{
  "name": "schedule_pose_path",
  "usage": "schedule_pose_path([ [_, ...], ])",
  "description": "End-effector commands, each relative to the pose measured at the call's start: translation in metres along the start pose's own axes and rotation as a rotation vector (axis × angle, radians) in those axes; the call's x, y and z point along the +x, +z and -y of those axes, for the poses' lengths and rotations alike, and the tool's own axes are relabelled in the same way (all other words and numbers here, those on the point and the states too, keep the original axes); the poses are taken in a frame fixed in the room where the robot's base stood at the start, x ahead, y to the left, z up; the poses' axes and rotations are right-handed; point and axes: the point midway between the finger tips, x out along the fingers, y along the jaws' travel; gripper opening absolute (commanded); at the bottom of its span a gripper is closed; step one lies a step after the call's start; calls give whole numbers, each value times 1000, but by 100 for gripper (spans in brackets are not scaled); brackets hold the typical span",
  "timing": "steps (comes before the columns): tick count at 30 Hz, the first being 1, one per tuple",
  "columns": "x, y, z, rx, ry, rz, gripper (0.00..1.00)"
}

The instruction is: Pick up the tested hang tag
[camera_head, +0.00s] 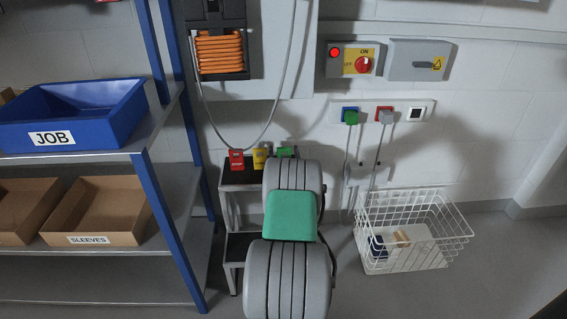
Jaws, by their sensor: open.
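Three small tags show above a dark-topped step stand (238,178): a red tag (237,160), a yellow tag (260,158) and a green tag (284,152). The print on them is too small to read, so I cannot tell by its words which is the tested hang tag. The green tag is at the right, just behind my arm, and its lower part is hidden. My own arm's grey and green links cover the middle of the picture and part of the stand. My gripper is not in view.
A blue-post shelf at left holds a blue JOB tray (120,113) and a cardboard SLEEVES bin (110,239). A white wire basket (450,240) stands on the floor at right. Wall switches (350,60), plugs (352,117) and hanging cords are behind. Floor right of the basket is clear.

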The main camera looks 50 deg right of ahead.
Motion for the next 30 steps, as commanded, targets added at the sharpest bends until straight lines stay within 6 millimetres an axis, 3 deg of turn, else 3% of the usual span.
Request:
schedule_pose_path([
  [5,1,-2,2,0,-2,0,71],
  [27,0,-1,3,1,-4,0,11],
  [30,1,-1,3,1,-4,0,7],
])
